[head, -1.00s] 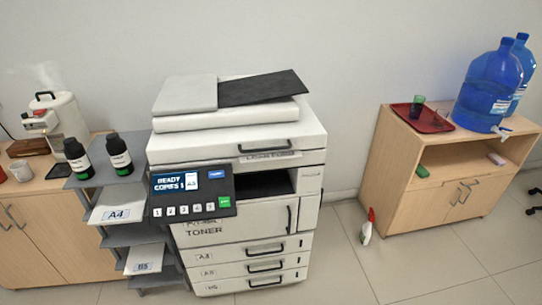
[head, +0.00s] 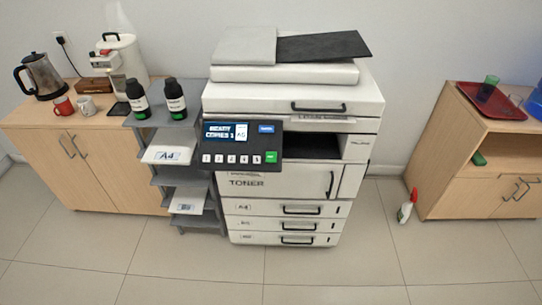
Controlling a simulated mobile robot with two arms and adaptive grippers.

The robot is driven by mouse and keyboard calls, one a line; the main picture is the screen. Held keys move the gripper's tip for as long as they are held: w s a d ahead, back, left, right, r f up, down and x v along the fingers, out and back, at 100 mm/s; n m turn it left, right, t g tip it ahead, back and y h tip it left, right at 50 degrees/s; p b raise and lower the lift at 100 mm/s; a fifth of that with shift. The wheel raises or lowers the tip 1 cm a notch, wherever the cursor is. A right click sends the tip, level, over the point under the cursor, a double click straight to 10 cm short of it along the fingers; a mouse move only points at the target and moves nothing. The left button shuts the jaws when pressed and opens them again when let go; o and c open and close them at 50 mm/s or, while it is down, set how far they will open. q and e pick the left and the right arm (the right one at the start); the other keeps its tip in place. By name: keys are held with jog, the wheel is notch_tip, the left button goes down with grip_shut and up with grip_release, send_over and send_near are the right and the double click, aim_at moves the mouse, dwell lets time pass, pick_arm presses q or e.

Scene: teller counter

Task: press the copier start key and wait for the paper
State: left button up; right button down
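The white copier (head: 290,107) stands against the wall in the middle of the head view. Its dark control panel (head: 240,144) sticks out at the front left. The panel's screen (head: 224,132) appears to read "READY COPIES 1" with A5 beside it. A row of white number keys (head: 231,159) lies below the screen. A green key (head: 270,157), likely the start key, is at the panel's lower right. The dark output slot (head: 312,147) shows no paper. Neither of my grippers is in view.
A grey shelf rack (head: 163,182) left of the copier holds paper packs and two dark bottles. A wooden cabinet (head: 95,168) with a kettle (head: 40,76) stands further left. Another cabinet (head: 452,165) and a spray bottle (head: 407,206) are at right. The front floor is clear.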

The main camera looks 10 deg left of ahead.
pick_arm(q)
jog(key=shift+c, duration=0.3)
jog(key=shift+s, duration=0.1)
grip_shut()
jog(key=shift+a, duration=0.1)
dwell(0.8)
